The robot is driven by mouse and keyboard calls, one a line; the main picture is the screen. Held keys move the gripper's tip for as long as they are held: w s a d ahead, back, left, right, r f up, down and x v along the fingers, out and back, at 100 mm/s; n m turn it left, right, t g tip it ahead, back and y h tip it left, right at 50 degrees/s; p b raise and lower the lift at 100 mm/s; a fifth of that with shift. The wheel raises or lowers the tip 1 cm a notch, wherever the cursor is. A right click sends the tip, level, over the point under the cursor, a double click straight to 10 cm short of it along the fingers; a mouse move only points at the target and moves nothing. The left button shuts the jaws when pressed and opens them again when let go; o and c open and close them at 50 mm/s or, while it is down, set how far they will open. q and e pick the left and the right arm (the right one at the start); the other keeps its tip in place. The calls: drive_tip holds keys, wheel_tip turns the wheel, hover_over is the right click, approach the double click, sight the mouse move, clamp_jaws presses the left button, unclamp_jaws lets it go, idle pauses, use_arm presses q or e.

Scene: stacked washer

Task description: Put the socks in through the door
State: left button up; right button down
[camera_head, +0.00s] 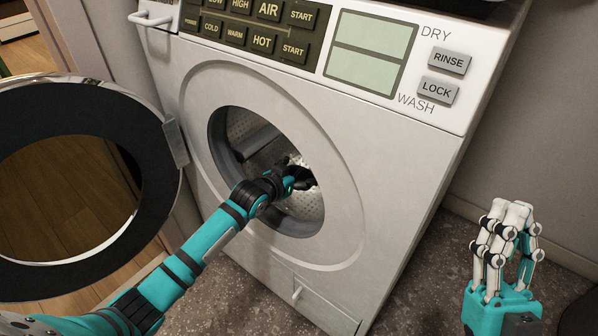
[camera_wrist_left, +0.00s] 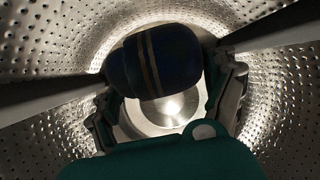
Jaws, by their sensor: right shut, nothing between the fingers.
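The washer (camera_head: 405,185) has its round door (camera_head: 152,125) swung open to the left. My left arm reaches through the round opening, and my left gripper (camera_head: 298,178) is inside the metal drum (camera_head: 300,205). In the left wrist view, the rolled dark blue socks (camera_wrist_left: 180,58) with pale stripes sit between the fingers, which press on both sides. The perforated drum wall surrounds them. In the head view the socks are hard to tell from the dark gripper. My right gripper (camera_head: 508,225) is shut and empty, right of the washer.
A control panel with buttons (camera_head: 437,90) runs along the washer's top front. A small hatch (camera_head: 315,300) with a handle is low on the front. The grey wall (camera_head: 535,130) is behind my right gripper. Speckled floor lies in front and to the right.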

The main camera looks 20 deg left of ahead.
use_arm(q)
drive_tip(key=o, duration=0.3)
drive_tip(key=shift+o, duration=0.2)
drive_tip(key=v, duration=1.2)
drive_tip(key=shift+f, duration=0.1)
